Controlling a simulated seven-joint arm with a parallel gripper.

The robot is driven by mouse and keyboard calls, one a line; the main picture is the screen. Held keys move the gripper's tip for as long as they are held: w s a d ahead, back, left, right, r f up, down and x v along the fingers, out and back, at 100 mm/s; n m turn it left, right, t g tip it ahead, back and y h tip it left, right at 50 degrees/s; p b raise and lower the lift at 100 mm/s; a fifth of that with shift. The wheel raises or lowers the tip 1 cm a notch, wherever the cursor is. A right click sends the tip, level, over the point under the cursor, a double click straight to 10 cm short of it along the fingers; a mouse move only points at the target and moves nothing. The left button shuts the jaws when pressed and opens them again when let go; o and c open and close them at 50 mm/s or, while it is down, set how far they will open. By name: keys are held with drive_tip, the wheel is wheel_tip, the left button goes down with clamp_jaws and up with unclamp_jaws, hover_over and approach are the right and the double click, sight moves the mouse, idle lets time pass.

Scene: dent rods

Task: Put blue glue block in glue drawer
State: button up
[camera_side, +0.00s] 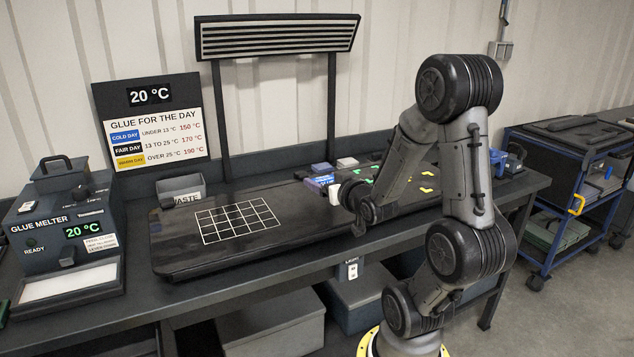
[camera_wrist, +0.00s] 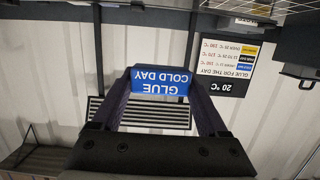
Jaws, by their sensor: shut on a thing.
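The blue glue block (camera_wrist: 160,86), labelled "GLUE COLD DAY", is between the fingertips of my gripper (camera_wrist: 160,80) in the wrist view. The gripper is shut on it, and the lettering appears upside down. I cannot tell which part is the glue drawer.
A grey waste bin (camera_side: 181,188) stands behind the mat's left end. The mat (camera_side: 190,262) has a white grid and clear room at its left. A glue sign (camera_side: 155,135) and a slatted lamp (camera_side: 276,36) stand behind.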

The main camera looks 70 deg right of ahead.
drive_tip(key=shift+r+v, duration=0.2)
drive_tip(key=shift+v, duration=0.8)
drive_tip(key=shift+w+a, duration=0.25)
drive_tip(key=shift+w, duration=0.1)
drive_tip(key=w+a+f+n+t+y, duration=0.1)
drive_tip(key=w+a+f+n+y, duration=0.2)
drive_tip(key=w+a+f, duration=0.2)
drive_tip(key=w+a+f+n+t+y, duration=0.2)
drive_tip(key=w+a+f, duration=0.4)
drive_tip(key=a, duration=0.6)
drive_tip(key=w+a+f+n+t+y, duration=0.1)
drive_tip(key=w+a+f+n+y, duration=0.3)
drive_tip(key=w+a, duration=0.4)
drive_tip(key=shift+w+a+f+t+y, duration=0.2)
drive_tip(key=shift+f+y, duration=0.15)
drive_tip(key=shift+y, duration=0.2)
drive_tip(key=shift+w+a+f+t+y, duration=0.1)
drive_tip(key=shift+a+f+y, duration=0.1)
drive_tip(key=shift+f+y, duration=0.3)
drive_tip(key=shift+r, duration=0.15)
drive_tip(key=shift+r, duration=0.15)
